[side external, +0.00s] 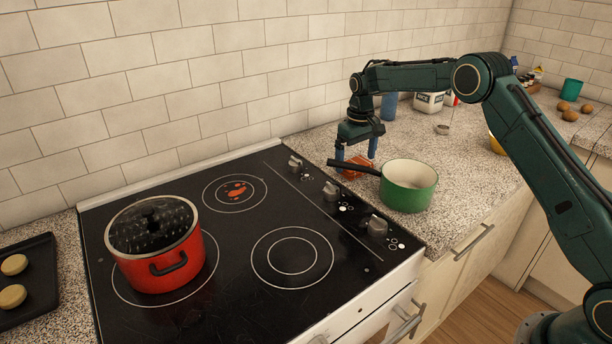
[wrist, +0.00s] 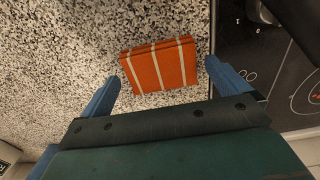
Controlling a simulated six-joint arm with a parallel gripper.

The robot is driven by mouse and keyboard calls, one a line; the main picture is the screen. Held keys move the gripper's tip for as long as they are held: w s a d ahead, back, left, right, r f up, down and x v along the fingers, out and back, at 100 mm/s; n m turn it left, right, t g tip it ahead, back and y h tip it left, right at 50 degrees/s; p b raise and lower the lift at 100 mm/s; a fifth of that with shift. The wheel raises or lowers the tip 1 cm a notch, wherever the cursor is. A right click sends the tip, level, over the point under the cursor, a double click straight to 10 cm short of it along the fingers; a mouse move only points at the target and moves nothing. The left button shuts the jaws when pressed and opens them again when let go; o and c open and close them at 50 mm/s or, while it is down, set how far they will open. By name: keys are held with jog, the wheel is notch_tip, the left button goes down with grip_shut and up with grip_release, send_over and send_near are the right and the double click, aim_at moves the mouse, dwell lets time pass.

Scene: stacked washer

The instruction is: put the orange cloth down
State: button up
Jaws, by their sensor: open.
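The orange cloth (wrist: 160,66) is folded, with pale stripes, and lies flat on the speckled counter (wrist: 60,60) in the wrist view. In the side view the cloth (side external: 357,169) shows beside the stove, partly hidden behind the green pot's handle and my gripper's fingers. My gripper (side external: 356,160) points down over the cloth. In the wrist view the blue fingers of my gripper (wrist: 163,85) are spread wide, one on each side of the cloth, with nothing held between them. I cannot tell how high the fingertips are above the counter.
A green pot (side external: 410,192) stands right of the cloth, its dark handle reaching toward my gripper. The black stove (side external: 240,290) holds a red lidded pot (side external: 160,265). A blue container (side external: 389,106) and white jug (side external: 428,102) stand behind. Open counter (side external: 460,160) lies to the right.

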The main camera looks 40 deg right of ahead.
notch_tip(320, 180, up, 11)
jog(key=shift+r, duration=0.2)
dwell(0.4)
jog(key=shift+r, duration=0.1)
dwell(0.4)
jog(key=s+a+r+t, duration=0.2)
jog(key=s+a+r, duration=0.1)
jog(key=s+r, duration=0.55)
jog(key=s+a+r+t, duration=0.1)
jog(key=s+a+r, duration=0.4)
jog(key=s, duration=0.7)
jog(key=s+a+f+t, duration=0.1)
jog(key=s+f, duration=0.2)
jog(key=s, duration=0.8)
jog(key=s+f+t, duration=0.1)
jog(key=s+f, duration=0.2)
jog(key=s, duration=0.7)
jog(key=shift+s+a+f+t, duration=0.3)
jog(key=shift+s+a+f, duration=0.05)
jog(key=shift+s+a, duration=0.05)
